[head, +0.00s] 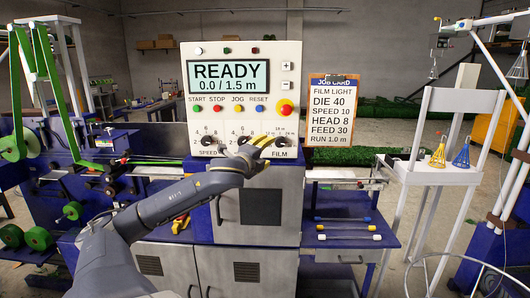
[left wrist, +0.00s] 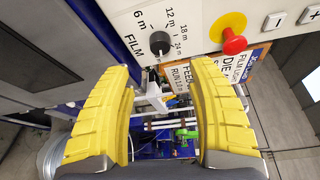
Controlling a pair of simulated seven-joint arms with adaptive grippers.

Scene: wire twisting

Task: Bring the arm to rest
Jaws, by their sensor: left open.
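My left arm (head: 165,207) reaches from the lower left across the front of the machine. Its gripper (head: 262,147), with yellow fingers, is in front of the control panel's lower right, by the FILM dial, and hides part of the panel. In the left wrist view the two fingers (left wrist: 165,112) are spread apart with nothing between them. The black FILM knob (left wrist: 158,46) is beyond the fingertips, apart from them. The red button on a yellow base (left wrist: 234,40) is to its right. My right gripper is not in view.
The panel screen (head: 228,77) reads READY, 0.0 / 1.5 m. An orange job card (head: 331,113) hangs to the right. A side shelf (head: 350,241) holds several coloured-ended rods. A white stand (head: 445,170) at right bears a yellow and a blue cone-shaped piece. Green spools are at left.

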